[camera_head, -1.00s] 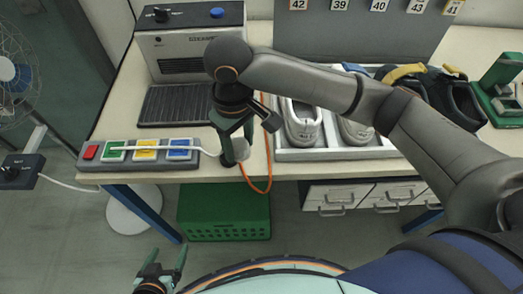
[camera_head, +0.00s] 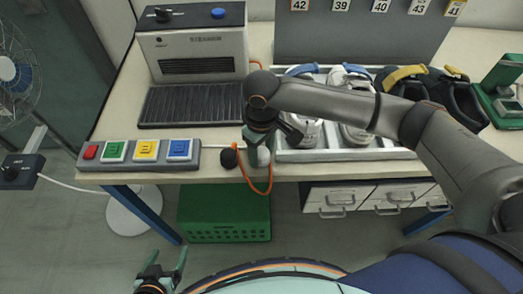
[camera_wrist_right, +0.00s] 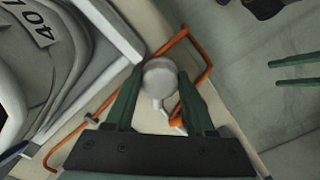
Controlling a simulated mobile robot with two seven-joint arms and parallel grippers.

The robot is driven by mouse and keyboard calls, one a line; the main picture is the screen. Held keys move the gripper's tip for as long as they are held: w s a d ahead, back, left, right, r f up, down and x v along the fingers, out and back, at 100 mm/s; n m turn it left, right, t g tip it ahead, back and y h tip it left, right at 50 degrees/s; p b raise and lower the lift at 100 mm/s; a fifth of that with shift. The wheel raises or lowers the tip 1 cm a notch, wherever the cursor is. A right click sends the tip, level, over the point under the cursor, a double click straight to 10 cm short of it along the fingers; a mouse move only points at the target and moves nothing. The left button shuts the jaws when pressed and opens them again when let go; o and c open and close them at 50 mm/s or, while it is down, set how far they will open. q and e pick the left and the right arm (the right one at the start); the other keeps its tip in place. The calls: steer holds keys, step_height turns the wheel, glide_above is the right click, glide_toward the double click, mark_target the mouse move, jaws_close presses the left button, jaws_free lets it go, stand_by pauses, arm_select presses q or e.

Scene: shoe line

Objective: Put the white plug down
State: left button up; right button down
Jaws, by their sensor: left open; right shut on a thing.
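The white plug (camera_wrist_right: 160,76) is a round pale piece between the two green fingers of my right gripper (camera_wrist_right: 157,98), which is shut on it. In the head view the white plug (camera_head: 263,157) shows only partly beside the fingers of my right gripper (camera_head: 256,158), over the front strip of the table, left of the shoe tray. I cannot tell whether it touches the table. My left gripper (camera_head: 164,270) is open and empty, low in front of the table; its fingers also show at the right of the right wrist view (camera_wrist_right: 296,70).
An orange cable (camera_head: 262,191) loops over the table edge by the plug. A black round piece (camera_head: 229,158) lies just left. The shoe tray (camera_head: 300,156) is close on the right. A green crate (camera_head: 225,212) stands below.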

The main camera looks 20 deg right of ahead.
mark_target(261, 152)
steer(key=c, duration=0.5)
jaws_free()
steer(key=shift+f, duration=0.1)
step_height(261, 152, up, 12)
steer(key=shift+r+p, duration=0.2)
steer(key=shift+p, duration=0.15)
steer(key=shift+a+f, duration=0.1)
